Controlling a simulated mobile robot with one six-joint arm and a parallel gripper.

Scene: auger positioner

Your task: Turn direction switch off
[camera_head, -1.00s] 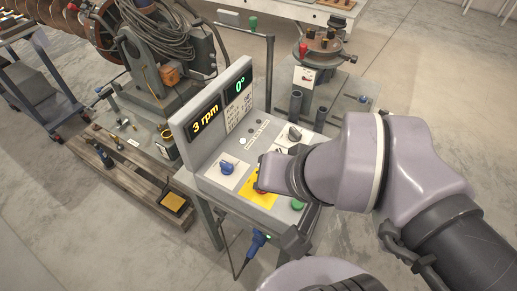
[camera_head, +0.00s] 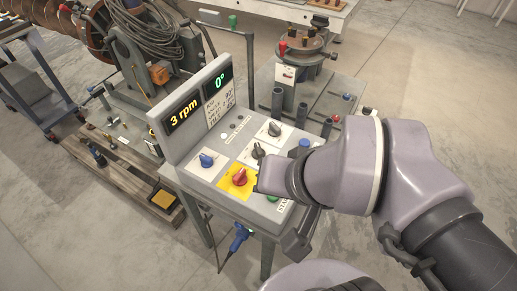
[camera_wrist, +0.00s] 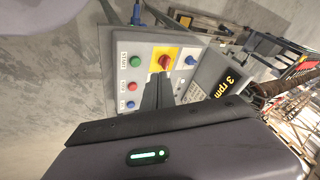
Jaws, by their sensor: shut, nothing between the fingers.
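The grey control panel (camera_head: 226,196) has several rotary switches. A blue knob (camera_head: 206,160) is at the left, a red knob (camera_head: 240,177) sits on a yellow plate, and two dark knobs (camera_head: 258,152) (camera_head: 274,129) are on white plates. I cannot read which one is the direction switch. My gripper (camera_head: 263,183) is shut and empty, just right of the red knob. In the wrist view, the closed fingers (camera_wrist: 158,88) point at the panel below the red knob (camera_wrist: 165,60) and hide part of it, including the dark knobs. The blue knob (camera_wrist: 191,61) shows there too.
The display (camera_head: 202,98) stands at the panel's back and reads 3 rpm and 0°. Green (camera_wrist: 134,61), red (camera_wrist: 131,87) and blue (camera_wrist: 131,105) buttons line one panel edge. A wooden pallet (camera_head: 130,170) lies left, and a machine with a round table (camera_head: 303,50) stands behind.

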